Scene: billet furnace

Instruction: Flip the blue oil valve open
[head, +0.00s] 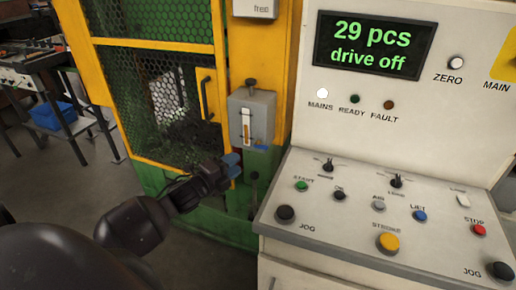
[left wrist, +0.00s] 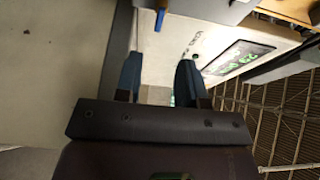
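The oil valve shows as a small blue lever (head: 261,147) at the lower edge of a grey oiler box (head: 251,112) with a sight glass, on the yellow and green machine frame. In the left wrist view the blue lever (left wrist: 160,19) hangs below a grey surface, beyond the fingertips. My left gripper (head: 233,164) is just left of and below the lever, apart from it. In the left wrist view its two blue-tipped fingers (left wrist: 157,78) stand apart with nothing between them. My right gripper is not in view.
A control console (head: 385,215) with buttons and switches stands to the right, under a display (head: 367,43) reading "29 pcs drive off". A mesh guard (head: 165,95) is at the left.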

